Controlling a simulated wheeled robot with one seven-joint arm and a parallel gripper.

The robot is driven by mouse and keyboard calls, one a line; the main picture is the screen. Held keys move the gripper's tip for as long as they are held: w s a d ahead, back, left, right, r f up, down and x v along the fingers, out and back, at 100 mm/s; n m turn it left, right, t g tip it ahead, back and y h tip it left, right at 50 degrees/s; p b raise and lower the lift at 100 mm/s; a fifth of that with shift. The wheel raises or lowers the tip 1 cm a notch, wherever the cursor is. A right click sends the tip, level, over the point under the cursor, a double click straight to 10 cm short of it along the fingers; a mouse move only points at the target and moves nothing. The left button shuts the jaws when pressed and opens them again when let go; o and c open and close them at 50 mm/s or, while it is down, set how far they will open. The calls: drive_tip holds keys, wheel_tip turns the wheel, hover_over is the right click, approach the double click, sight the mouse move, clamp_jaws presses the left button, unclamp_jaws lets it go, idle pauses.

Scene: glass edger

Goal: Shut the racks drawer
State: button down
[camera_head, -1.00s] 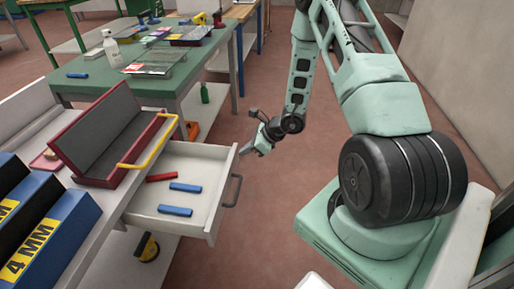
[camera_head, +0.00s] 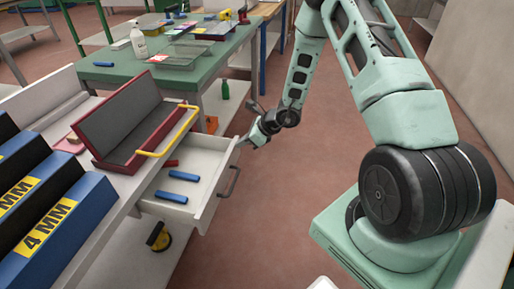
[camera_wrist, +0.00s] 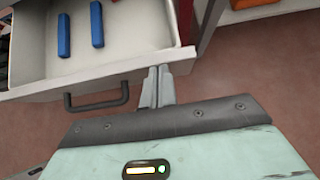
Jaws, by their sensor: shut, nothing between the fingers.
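The racks drawer (camera_head: 212,188) is a white drawer pulled partly out of the bench's side. Its dark bar handle (camera_head: 229,181) is on the front panel. Blue bars (camera_head: 184,176) and a partly hidden red bar (camera_head: 170,163) lie inside. My gripper (camera_head: 244,142) is at the far end of the drawer front. In the wrist view my gripper (camera_wrist: 156,86) has its fingers together and empty. The fingertips overlap the drawer front (camera_wrist: 110,82), right of the handle (camera_wrist: 96,104). I cannot tell whether they touch it.
A red case with a yellow handle (camera_head: 165,140) sits on the bench above the drawer. Blue boxes marked 4 MM (camera_head: 70,222) stand at the near left. A green table (camera_head: 190,76) with glass items stands behind. The reddish floor right of the drawer is clear.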

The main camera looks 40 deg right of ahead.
drive_tip(key=w+a+b, duration=0.1)
drive_tip(key=w+a, duration=0.2)
drive_tip(key=w, duration=0.1)
drive_tip(key=w+a, duration=0.3)
drive_tip(key=w, duration=0.1)
drive_tip(key=w+a+b, duration=0.1)
drive_tip(key=w+a, duration=0.2)
drive_tip(key=w, duration=0.1)
drive_tip(key=shift+a+b, duration=0.25)
drive_tip(key=shift+b, duration=0.05)
